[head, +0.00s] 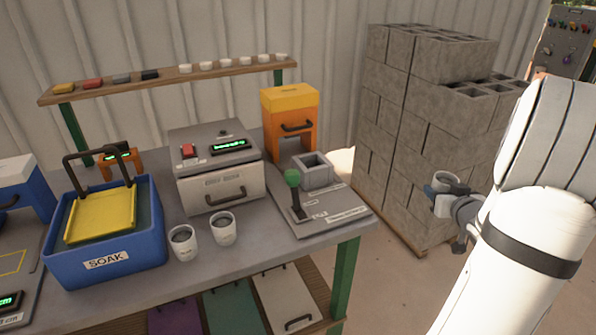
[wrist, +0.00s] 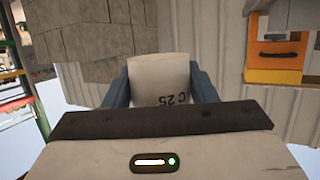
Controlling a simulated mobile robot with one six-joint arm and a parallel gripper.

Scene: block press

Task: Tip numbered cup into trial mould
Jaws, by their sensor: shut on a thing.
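My gripper (head: 437,192) is shut on a white cup (head: 446,179) in the head view, held out in the air to the right of the bench. In the wrist view the cup (wrist: 158,78) sits between the blue-grey fingers, with "C 25" printed on its side. The cup looks about upright in the head view; its contents cannot be made out. The trial mould seems to be the open grey box (head: 318,180) on the plate at the bench's right end. My gripper is well to the right of it.
Two more cups (head: 183,242) (head: 222,228) stand on the bench. A lever with a green knob (head: 292,178) rises in front of the mould. An orange machine (head: 289,112) stands behind it. A stack of grey blocks (head: 392,130) stands behind my gripper. A blue SOAK tub (head: 106,262) is at left.

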